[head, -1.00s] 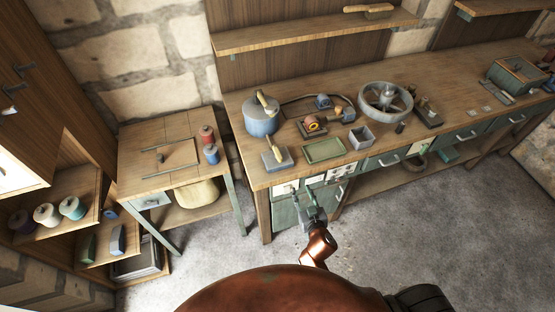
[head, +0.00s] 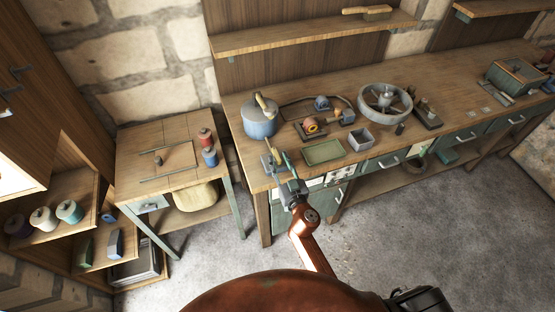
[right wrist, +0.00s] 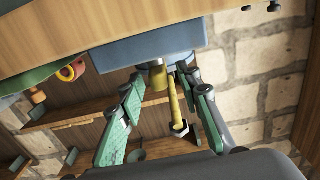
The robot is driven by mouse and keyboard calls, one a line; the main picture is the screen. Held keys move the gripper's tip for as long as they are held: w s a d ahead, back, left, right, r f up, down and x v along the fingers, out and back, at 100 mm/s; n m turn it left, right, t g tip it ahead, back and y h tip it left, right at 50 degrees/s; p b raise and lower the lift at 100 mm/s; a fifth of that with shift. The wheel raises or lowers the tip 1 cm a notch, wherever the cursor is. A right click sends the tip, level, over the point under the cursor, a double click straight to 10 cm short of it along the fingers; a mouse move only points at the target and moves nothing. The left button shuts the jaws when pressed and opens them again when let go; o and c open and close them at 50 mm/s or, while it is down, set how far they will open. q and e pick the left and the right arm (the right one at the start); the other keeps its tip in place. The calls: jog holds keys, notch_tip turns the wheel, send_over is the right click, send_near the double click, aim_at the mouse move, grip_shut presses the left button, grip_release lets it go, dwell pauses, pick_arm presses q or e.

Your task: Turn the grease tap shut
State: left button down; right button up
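The grease tap, a blue-grey block (head: 268,168) with a yellow lever, sits at the front left of the workbench. In the head view my right gripper (head: 278,158) is at it and partly covers it. In the right wrist view the blue block (right wrist: 145,48) carries a short brass stem (right wrist: 158,76). The yellow lever (right wrist: 175,103) stands out from there towards my palm. My right gripper (right wrist: 163,110) is open, with one green finger on each side of the lever and gaps on both sides. My left gripper is not in view.
A blue pot (head: 259,124) stands just behind the tap. A green tray (head: 323,152) and a grey box (head: 361,139) lie to the right. A spoked wheel (head: 385,101) is farther right. A small table (head: 150,180) with spools stands left of the bench.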

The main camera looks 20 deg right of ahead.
jog(key=shift+w, duration=0.55)
grip_shut()
jog(key=shift+a, duration=0.15)
